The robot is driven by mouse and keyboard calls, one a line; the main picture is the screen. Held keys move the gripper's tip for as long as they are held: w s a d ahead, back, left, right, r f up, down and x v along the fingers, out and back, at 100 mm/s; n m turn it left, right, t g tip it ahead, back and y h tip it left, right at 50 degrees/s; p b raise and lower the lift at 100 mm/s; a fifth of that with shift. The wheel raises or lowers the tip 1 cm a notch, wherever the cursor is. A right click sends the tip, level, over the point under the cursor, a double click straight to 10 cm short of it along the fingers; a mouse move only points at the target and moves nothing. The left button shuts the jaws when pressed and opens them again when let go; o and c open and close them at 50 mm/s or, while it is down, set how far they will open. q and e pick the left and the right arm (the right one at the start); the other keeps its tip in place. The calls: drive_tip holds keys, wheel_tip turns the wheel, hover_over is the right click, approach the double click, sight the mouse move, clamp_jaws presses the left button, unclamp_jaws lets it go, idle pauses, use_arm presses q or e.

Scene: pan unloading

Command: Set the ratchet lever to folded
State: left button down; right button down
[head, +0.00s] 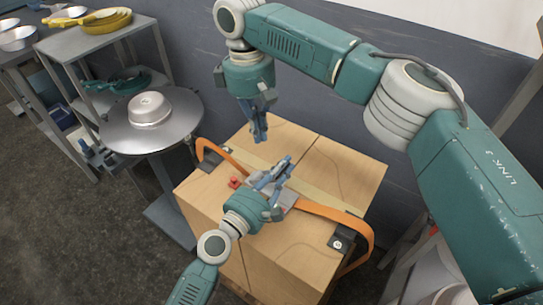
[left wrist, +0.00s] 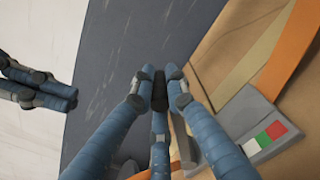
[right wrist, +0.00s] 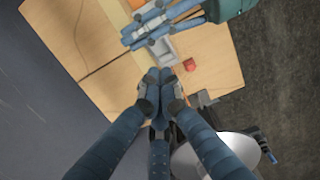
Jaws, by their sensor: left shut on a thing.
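The grey ratchet (head: 289,200) sits on an orange strap (head: 325,211) across the top of a wooden box (head: 300,240). Its body, with a white, red and green label, shows in the left wrist view (left wrist: 235,112). My left gripper (head: 284,166) is over the ratchet, shut on a dark bar (left wrist: 160,92) that looks like the ratchet lever's end. The fingers hide most of the lever, so its angle is hard to tell. My right gripper (head: 260,136) hangs above the box's back left part, apart from the ratchet, with fingertips together and nothing visible between them.
A small red piece (head: 234,182) lies left of the ratchet. A round metal table (head: 180,135) with an upturned pan (head: 149,109) stands left of the box. A shelf with yellow pans (head: 105,20) is farther left. The wall is close behind the box.

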use_arm(q)
drive_tip(key=shift+a+f, duration=0.1)
use_arm(e)
drive_tip(key=s+d+f, duration=0.2)
drive_tip(key=d+f, duration=0.1)
drive_tip(key=f, duration=0.4)
